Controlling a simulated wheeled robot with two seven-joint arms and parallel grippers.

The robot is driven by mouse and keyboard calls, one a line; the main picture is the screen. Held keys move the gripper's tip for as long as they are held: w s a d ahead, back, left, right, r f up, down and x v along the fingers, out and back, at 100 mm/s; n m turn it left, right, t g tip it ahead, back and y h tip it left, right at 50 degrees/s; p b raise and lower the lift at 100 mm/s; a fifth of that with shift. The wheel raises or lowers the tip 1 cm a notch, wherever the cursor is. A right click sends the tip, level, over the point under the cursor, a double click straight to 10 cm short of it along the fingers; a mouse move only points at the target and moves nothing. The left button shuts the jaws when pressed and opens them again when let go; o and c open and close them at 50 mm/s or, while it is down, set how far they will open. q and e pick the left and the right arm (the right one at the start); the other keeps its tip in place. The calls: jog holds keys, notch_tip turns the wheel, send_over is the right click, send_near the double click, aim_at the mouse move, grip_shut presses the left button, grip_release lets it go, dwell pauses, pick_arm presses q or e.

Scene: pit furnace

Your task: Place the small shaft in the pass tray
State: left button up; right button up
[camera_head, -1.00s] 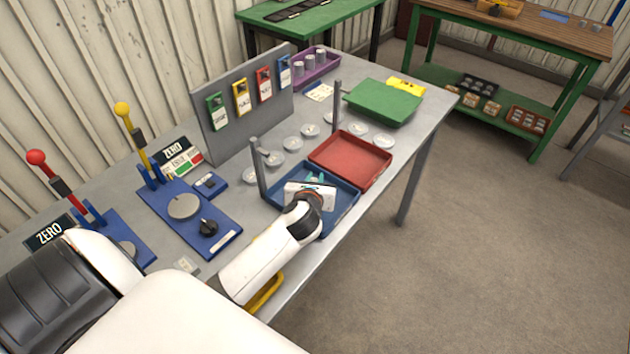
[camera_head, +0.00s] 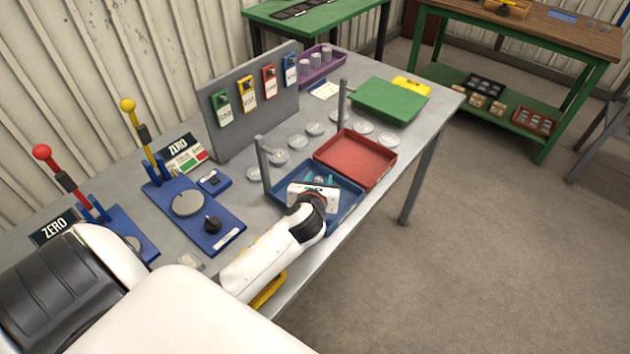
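My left gripper (camera_head: 319,181) is over the blue tray (camera_head: 343,212) at the table's front edge, its white body hiding much of the tray. Its teal fingertips stand apart. A small grey piece, perhaps the small shaft (camera_head: 320,181), shows between them, too small and covered to make out clearly. It seems to lie in or just above the blue tray. A red tray (camera_head: 355,158) lies beside it and looks empty. A green tray (camera_head: 390,101) lies farther back. I cannot read which is the pass tray. My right gripper is out of view.
Posts stand by the blue tray (camera_head: 263,165) and the green tray (camera_head: 342,103). Round pale discs (camera_head: 296,142) line the table behind the trays.

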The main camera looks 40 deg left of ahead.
pick_arm(q)
jog(key=v, duration=1.1)
jog(key=shift+d+f, duration=0.1)
jog(key=shift+f, duration=0.05)
